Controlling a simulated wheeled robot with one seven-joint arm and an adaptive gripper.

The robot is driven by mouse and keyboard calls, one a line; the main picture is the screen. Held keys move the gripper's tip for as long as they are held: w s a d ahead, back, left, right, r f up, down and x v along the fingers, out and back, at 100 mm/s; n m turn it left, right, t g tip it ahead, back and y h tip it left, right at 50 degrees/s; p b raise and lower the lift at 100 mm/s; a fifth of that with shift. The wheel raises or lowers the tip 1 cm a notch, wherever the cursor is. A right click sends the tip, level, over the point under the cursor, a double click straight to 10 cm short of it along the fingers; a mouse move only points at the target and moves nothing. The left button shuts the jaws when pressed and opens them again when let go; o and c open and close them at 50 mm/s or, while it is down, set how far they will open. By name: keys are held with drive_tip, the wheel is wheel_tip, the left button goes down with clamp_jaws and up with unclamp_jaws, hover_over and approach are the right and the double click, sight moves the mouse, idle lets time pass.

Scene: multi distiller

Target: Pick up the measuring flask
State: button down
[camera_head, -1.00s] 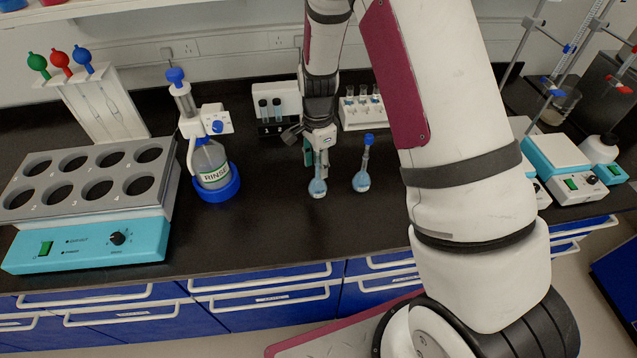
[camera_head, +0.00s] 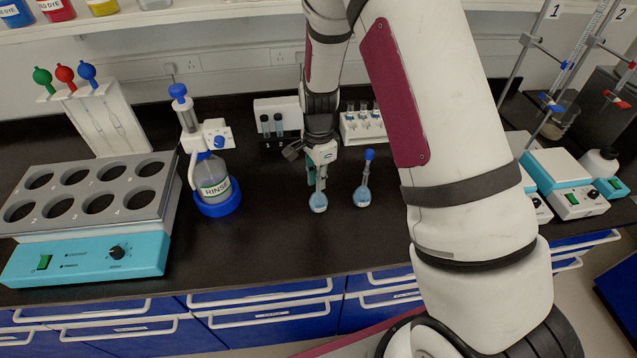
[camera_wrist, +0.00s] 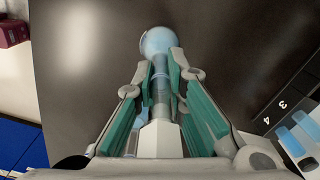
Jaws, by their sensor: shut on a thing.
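A measuring flask (camera_head: 318,203) with a round bulb of pale blue liquid is upright at the middle of the black bench in the head view. My gripper (camera_head: 317,182) is shut on its neck from above. In the wrist view, the green-padded fingers (camera_wrist: 162,72) lie on both sides of the clear neck, with the flask's bulb (camera_wrist: 158,40) beyond the tips. The fingers and wrist hide the flask's top in the head view. I cannot tell whether its base touches the bench. A second, similar flask (camera_head: 362,197) with a blue stopper stands close to the right.
A rinse bottle with dispenser (camera_head: 214,187) stands left, beside a grey block heater (camera_head: 90,198). A tube rack (camera_head: 362,128) and a small vial holder (camera_head: 277,122) are behind. Hotplates (camera_head: 562,170) stand right. The bench in front of the flasks is clear.

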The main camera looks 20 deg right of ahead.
drive_tip(key=shift+r+b, duration=0.4)
drive_tip(key=shift+r, duration=1.05)
drive_tip(key=shift+s+r, duration=0.2)
drive_tip(key=shift+s, duration=0.05)
drive_tip(key=s+r, duration=0.1)
drive_tip(key=s, duration=1.4)
drive_tip(key=shift+s+r, duration=0.2)
drive_tip(key=shift+s, duration=0.05)
